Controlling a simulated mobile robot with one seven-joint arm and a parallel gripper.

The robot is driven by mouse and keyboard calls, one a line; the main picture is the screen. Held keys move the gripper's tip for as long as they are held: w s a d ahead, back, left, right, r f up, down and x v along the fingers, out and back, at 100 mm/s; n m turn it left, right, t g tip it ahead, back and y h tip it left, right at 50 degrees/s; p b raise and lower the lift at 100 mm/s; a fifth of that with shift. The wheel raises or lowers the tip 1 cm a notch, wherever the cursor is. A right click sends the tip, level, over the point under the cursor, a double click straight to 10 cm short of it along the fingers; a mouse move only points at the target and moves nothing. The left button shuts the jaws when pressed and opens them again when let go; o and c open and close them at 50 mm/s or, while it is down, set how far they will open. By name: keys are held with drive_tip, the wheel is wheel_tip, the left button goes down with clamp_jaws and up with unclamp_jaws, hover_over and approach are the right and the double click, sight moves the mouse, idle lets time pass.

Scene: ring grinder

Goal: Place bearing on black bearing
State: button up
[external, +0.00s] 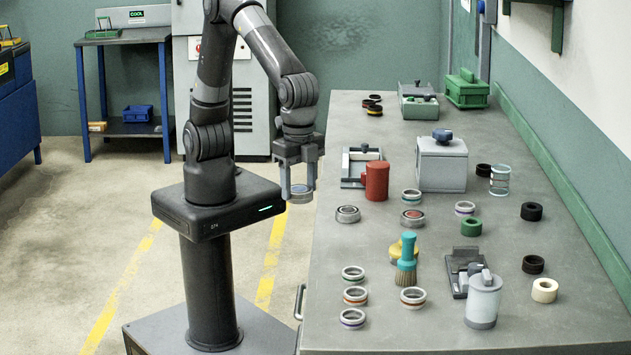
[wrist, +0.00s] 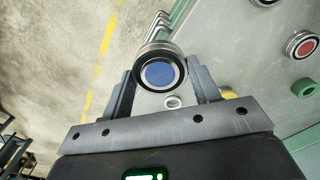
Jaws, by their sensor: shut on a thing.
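My gripper (external: 300,187) is shut on a bearing (external: 300,194), a silver and dark ring with a blue centre. The bearing also shows between the fingers in the wrist view (wrist: 160,75). My gripper holds it in the air at the left edge of the table, apart from the table top. Black rings stand on the right of the table: one at mid-right (external: 531,211), one nearer the front (external: 533,264) and one farther back (external: 484,170). A dark stack (external: 374,105) stands at the far left of the table. Which of these is the black bearing I cannot tell.
A red cylinder (external: 377,181) and a grey box with a blue knob (external: 442,163) stand mid-table. A teal brush (external: 407,258) and a grey canister (external: 483,300) stand nearer the front. Several silver bearings are spread between them.

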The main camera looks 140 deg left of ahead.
drive_tip(key=s+a+r, duration=0.1)
drive_tip(key=s+a, duration=0.7)
hover_over(348, 210)
wheel_tip(348, 210, down, 6)
drive_tip(key=shift+s+d+f, duration=0.1)
drive_tip(key=shift+s, duration=0.05)
drive_tip(key=shift+a+f, duration=0.25)
drive_tip(key=shift+f, duration=1.85)
drive_tip(key=shift+f, duration=0.1)
drive_tip(key=o, duration=1.1)
drive_tip(key=shift+o, duration=0.2)
